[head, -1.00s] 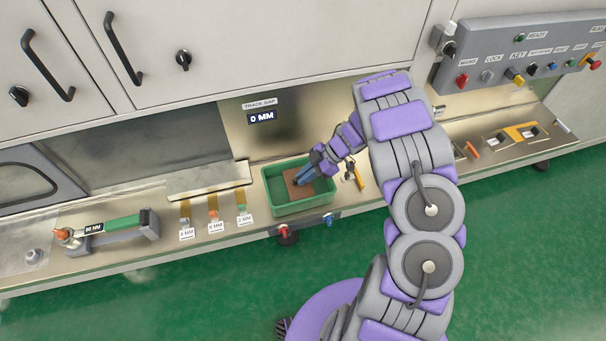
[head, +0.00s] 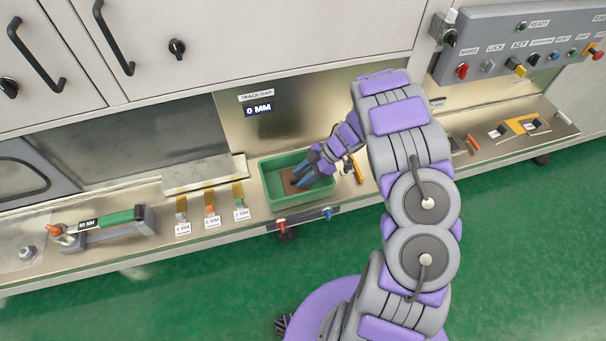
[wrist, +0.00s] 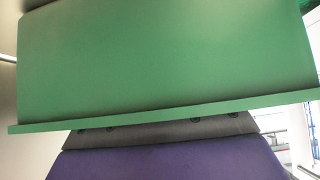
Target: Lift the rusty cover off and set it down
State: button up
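The rusty cover is a brown plate (head: 287,176) low inside the green bin (head: 276,205) in the head view. My gripper (head: 299,180) reaches down into the bin from the right. Its blue fingers are at the plate and hide part of it. I cannot tell whether they are closed on it or only touch it. In the wrist view a green wall of the bin (wrist: 165,65) fills most of the picture, and neither plate nor fingertips show.
Coloured gap pieces with labels (head: 211,208) stand left of the bin. A panel with switches and knobs (head: 520,45) is at upper right. The bench front edge has red and blue taps.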

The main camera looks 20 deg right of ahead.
jog(key=shift+a, duration=0.25)
jog(key=p+v, duration=0.2)
jog(key=v, duration=1.5)
jog(key=shift+d+r, duration=0.1)
jog(key=shift+d, duration=0.15)
